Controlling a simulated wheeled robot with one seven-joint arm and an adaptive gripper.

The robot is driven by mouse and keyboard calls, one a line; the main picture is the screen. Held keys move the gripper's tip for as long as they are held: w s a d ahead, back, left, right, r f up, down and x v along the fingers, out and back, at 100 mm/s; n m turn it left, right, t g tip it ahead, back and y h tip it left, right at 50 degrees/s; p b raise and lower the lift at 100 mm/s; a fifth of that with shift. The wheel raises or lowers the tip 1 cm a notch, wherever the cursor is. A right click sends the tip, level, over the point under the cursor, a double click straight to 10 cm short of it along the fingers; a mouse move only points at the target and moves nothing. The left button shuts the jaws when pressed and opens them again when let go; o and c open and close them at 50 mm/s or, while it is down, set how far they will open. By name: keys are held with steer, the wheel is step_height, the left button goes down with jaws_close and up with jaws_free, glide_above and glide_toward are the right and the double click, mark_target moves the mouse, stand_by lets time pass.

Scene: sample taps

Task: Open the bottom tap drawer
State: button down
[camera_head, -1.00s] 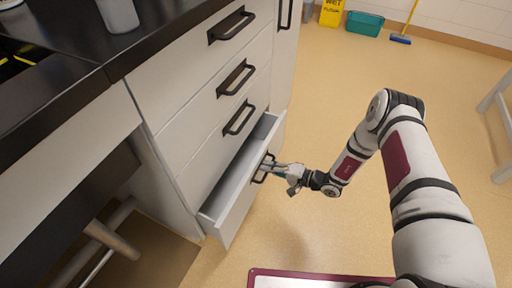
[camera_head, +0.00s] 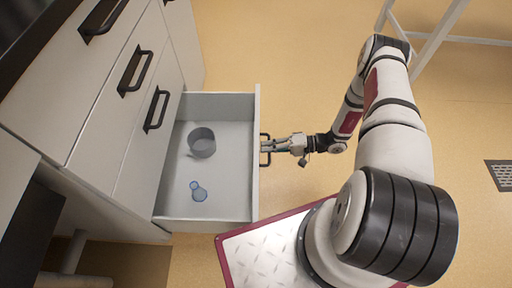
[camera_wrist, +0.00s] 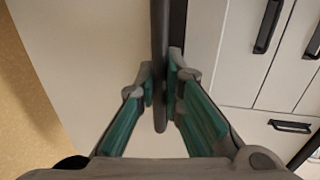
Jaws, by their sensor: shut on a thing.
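The bottom drawer (camera_head: 228,208) is pulled well out of the white cabinet in the head view. A grey round container (camera_head: 202,142) and a small clear blue-tinted glass piece (camera_head: 198,191) lie inside it. Its dark bar handle (camera_head: 264,150) is on the outer front face. My gripper (camera_head: 272,147) is at the handle, shut on it. In the wrist view, the dark handle bar (camera_wrist: 160,60) runs between the green-padded fingers of my gripper (camera_wrist: 160,88).
Several closed drawers with dark handles, such as the one just above (camera_head: 157,109), are in the cabinet. A white-legged frame (camera_head: 432,40) stands at the upper right. A floor grate (camera_head: 498,175) is at the right. The tan floor beyond the drawer is clear.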

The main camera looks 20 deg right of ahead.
steer(key=shift+s+d, duration=0.15)
steer(key=shift+d, duration=0.45)
steer(key=c, duration=2)
jaws_free()
steer(key=v, duration=1.2)
